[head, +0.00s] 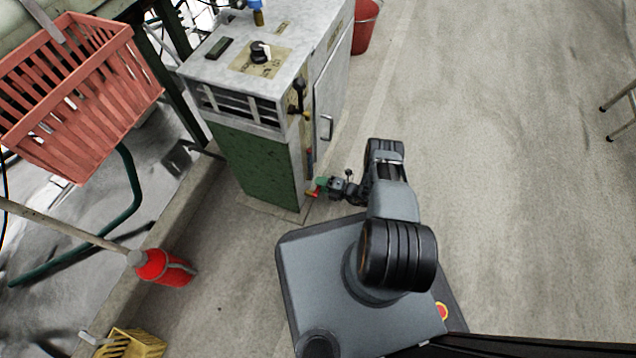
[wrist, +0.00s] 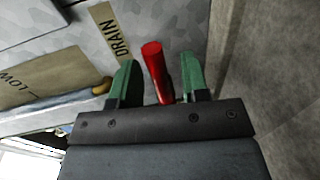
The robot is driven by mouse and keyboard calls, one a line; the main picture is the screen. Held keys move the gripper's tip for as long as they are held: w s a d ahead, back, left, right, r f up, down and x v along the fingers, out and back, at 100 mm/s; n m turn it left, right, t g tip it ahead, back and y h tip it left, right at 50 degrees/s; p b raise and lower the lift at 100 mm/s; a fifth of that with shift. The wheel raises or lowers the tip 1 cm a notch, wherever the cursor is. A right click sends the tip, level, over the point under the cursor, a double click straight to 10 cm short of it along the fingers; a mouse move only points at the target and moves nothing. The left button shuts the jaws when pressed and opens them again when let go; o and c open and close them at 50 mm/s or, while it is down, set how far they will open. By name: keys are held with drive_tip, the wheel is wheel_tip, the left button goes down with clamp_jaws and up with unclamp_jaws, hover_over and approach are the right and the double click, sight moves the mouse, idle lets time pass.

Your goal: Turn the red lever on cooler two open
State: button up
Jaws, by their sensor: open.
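The cooler is a grey and green cabinet (head: 255,165) left of my arm in the head view. Its red lever (head: 313,193) shows low at the cabinet's near right corner. In the wrist view the red lever (wrist: 157,68) stands between my two green fingertips, beside a label reading DRAIN (wrist: 112,32). My gripper (wrist: 157,82) is open around the lever, with a gap showing on the left side. The gripper also shows in the head view (head: 319,187), close to the cabinet. The lever's base is hidden behind the gripper body. I cannot read a cooler number.
A blue-grey handle (wrist: 65,103) lies left of my fingers by a LOW label. A red crate (head: 75,90), a red bottle-like object (head: 165,268) and a yellow basket (head: 132,344) are at the left. A red bucket (head: 363,28) stands behind the cabinet.

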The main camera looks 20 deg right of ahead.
drive_tip(key=shift+w+a, duration=0.1)
drive_tip(key=shift+a, duration=0.15)
drive_tip(key=shift+c, duration=0.4)
clamp_jaws()
